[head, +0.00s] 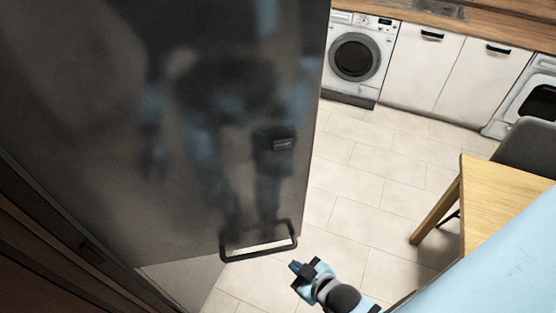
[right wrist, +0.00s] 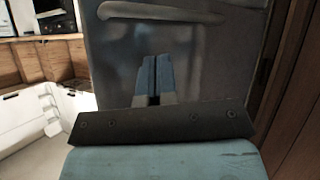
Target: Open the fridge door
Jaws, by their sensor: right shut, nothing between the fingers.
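The fridge door (head: 110,120) is a large dark glossy panel filling the left of the head view, with my blurred reflection in it. Its bar handle (head: 258,252) is a dark loop near the door's lower right. My right gripper (head: 297,267) is just right of and below the handle, apart from it, with its fingers together and empty. In the right wrist view, the blue fingertips (right wrist: 155,75) show against the grey door (right wrist: 215,65), with the handle (right wrist: 160,14) above them. I cannot tell whether the door is ajar. My left gripper is out of view.
A washing machine (head: 356,58) and white cabinets (head: 423,68) stand along the back under a wooden counter. A wooden table (head: 510,190) and a dark chair (head: 527,146) are on the right. The tiled floor (head: 350,165) between is clear. Brown wood panelling (head: 50,262) is at lower left.

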